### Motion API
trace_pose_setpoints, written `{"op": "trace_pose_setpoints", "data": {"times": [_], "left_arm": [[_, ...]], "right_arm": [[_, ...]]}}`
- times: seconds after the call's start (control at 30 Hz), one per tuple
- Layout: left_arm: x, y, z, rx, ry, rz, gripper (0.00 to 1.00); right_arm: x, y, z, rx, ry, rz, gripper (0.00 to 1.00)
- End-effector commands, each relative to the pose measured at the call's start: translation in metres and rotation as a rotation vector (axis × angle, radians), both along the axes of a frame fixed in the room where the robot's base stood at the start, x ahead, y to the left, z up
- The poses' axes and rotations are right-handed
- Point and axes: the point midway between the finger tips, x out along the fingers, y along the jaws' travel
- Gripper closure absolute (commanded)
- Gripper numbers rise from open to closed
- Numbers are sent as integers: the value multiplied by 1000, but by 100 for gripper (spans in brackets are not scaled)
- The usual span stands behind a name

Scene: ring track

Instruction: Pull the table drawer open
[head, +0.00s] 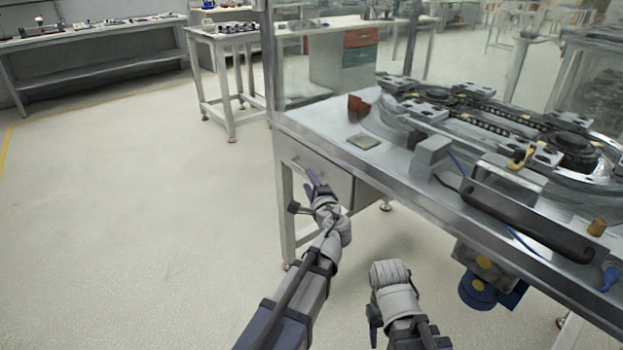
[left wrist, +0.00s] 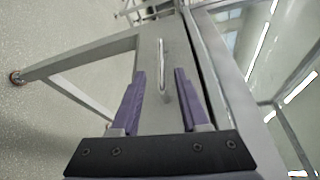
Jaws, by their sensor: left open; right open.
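The table drawer (head: 330,178) is a grey metal front under the near left end of the steel table, and it looks shut. Its bar handle (left wrist: 162,68) shows in the left wrist view, lying lengthwise between the lines of my fingers. My left gripper (head: 314,182) is in front of the drawer, with its purple fingers apart. In the left wrist view my left gripper (left wrist: 160,73) is open and empty, one finger on each side of the handle. I cannot tell how far the fingertips are from it. My right arm is low beside the table; its fingers do not show.
The steel table (head: 300,123) carries a ring track (head: 480,110), a small flat plate (head: 363,141) and a long black bar (head: 530,220). A blue motor (head: 478,290) hangs below the table on the right. The floor to the left is clear.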

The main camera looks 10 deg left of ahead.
Motion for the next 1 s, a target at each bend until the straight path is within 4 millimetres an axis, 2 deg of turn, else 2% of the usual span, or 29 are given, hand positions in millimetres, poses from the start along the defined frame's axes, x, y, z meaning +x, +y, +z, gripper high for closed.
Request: {"op": "trace_pose_setpoints", "data": {"times": [0.37,0.8,1.0], "left_arm": [[10,5,-1,6,-1,-2,55],[64,35,-6,4,-1,-1,55],[68,39,-7,4,-1,-3,55]], "right_arm": [[0,0,-2,0,0,0,50],[0,0,-7,1,0,1,50],[0,0,-7,1,0,1,50]]}}
